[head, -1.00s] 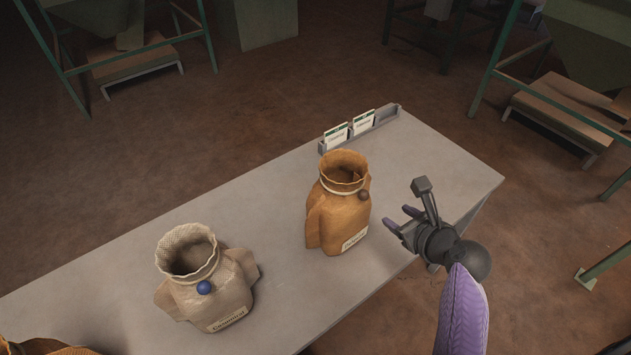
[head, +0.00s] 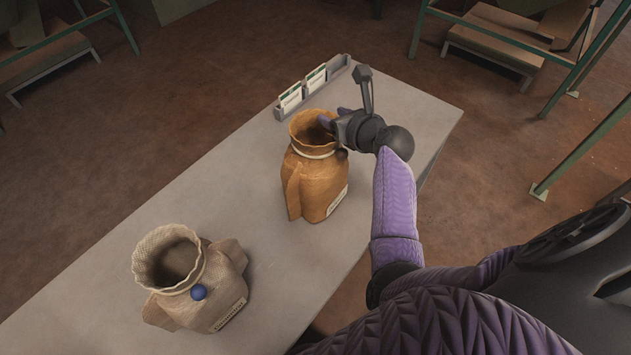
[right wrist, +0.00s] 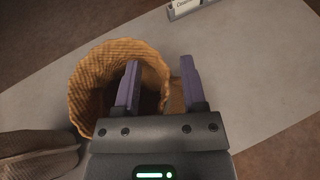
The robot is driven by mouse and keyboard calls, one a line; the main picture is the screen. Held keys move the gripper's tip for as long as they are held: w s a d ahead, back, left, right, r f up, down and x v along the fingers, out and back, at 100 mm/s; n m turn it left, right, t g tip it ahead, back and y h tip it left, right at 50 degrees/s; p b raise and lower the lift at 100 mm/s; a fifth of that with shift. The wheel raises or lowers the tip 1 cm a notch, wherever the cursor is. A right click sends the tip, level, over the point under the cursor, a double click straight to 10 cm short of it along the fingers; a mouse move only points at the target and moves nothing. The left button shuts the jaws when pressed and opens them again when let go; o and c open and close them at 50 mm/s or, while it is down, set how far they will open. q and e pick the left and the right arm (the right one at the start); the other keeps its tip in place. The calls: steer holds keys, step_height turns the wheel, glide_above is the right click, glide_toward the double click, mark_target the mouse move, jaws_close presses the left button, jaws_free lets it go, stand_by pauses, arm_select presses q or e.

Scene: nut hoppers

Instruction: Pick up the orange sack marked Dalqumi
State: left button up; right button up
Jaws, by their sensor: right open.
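An orange sack (head: 318,180) with an open top, a pale tie and a dark round toggle stands upright on the grey table. Its label is too small to read. My right gripper (head: 338,117) is open at the right side of the sack's mouth. In the right wrist view, the gripper (right wrist: 160,72) has one purple finger over the mouth of the orange sack (right wrist: 88,85) and the other outside its right rim. I cannot tell whether the fingers touch the cloth. My left gripper is out of view.
A beige sack (head: 215,285) with a blue toggle stands on the table (head: 250,190), lower left of the orange one. A grey holder with cards (head: 315,82) lies along the far edge. Green-framed stands are on the floor beyond.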

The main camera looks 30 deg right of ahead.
jaws_close()
stand_by(1.0)
stand_by(0.4)
